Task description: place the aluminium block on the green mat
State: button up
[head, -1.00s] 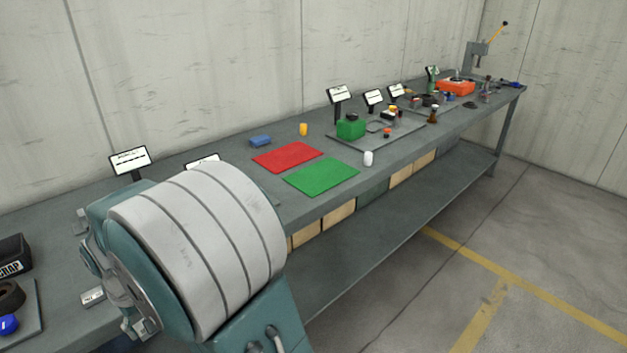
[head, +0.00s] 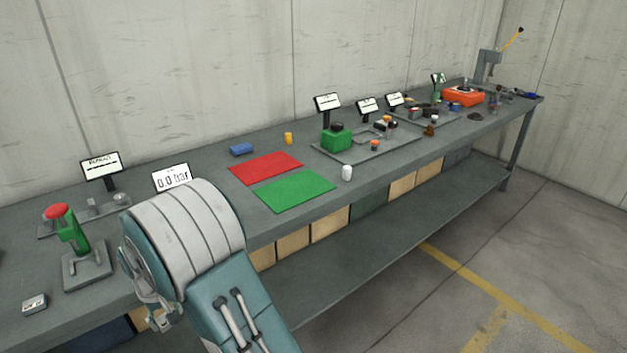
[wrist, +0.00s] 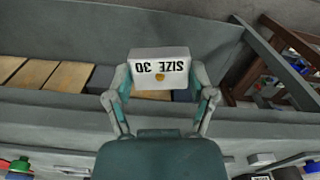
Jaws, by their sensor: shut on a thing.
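The green mat (head: 294,191) lies flat and bare on the bench, in front of a red mat (head: 266,167). In the wrist view, my gripper (wrist: 160,90) is shut on a pale grey block, the aluminium block (wrist: 159,57), with "SIZE 30" upside down on its face and a small gold spot. The fingers press on its two sides. In the head view my arm hides most of my gripper (head: 152,297), and I cannot make out the block there. The gripper is to the left of the green mat, near the bench's front edge.
A green device with a red knob (head: 68,234) stands left of my arm. A tray (head: 385,143) of parts is farther right.

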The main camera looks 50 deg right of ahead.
aim_at(295, 188)
jog(key=l+z, duration=0.15)
jog(key=l, duration=0.75)
jog(key=i+l+z, duration=0.15)
jog(key=l, duration=0.8)
jog(key=k, duration=0.05)
